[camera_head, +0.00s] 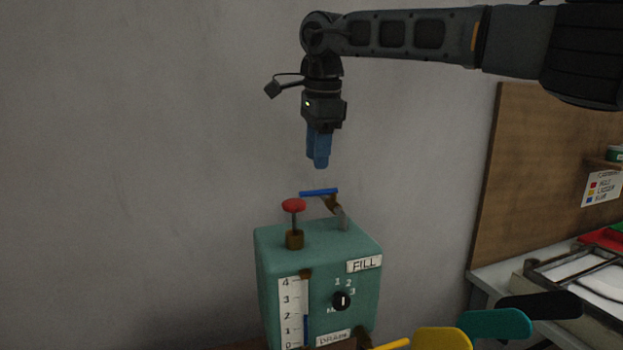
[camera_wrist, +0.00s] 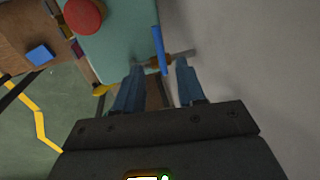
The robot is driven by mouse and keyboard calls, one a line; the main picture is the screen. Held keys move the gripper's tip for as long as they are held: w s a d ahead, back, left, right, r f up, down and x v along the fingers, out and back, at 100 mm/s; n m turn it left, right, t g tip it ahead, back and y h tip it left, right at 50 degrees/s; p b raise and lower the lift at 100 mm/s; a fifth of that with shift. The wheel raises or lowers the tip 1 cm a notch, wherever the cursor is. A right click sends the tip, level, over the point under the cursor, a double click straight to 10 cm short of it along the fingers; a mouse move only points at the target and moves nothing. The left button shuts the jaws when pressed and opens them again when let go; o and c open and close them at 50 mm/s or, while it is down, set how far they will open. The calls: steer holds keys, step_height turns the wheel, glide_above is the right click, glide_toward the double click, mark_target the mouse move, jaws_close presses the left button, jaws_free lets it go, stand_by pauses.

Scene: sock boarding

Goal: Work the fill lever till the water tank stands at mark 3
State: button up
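The teal water tank (camera_head: 268,262) stands against the wall in the head view, with a FILL label and a white gauge (camera_head: 290,315) marked 0 to 4. The gauge's blue column tops out close to mark 2. The fill lever has a blue handle (camera_head: 319,192) raised above the tank top on a brown arm at a grey post. My gripper (camera_head: 319,165) points down above the handle, with a gap between them. In the wrist view my gripper (camera_wrist: 157,78) is open, and the blue handle (camera_wrist: 159,48) appears between its fingertips, not gripped.
A red knob (camera_head: 293,205) stands on the tank top left of the lever. A black dial (camera_head: 341,301) and a lower label, partly hidden, are on the front. Yellow, teal and black flat shapes (camera_head: 497,324) lie at lower right. The wall side is clear.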

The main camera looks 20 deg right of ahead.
mark_target(315, 194)
steer(key=shift+w+f+p, duration=0.2)
steer(key=shift+f, duration=0.95)
steer(key=shift+w+f+p, duration=0.2)
steer(key=shift+w+f, duration=0.05)
steer(key=shift+f, duration=0.9)
steer(key=shift+w+f+p, duration=0.2)
steer(key=shift+f, duration=0.95)
jaws_close()
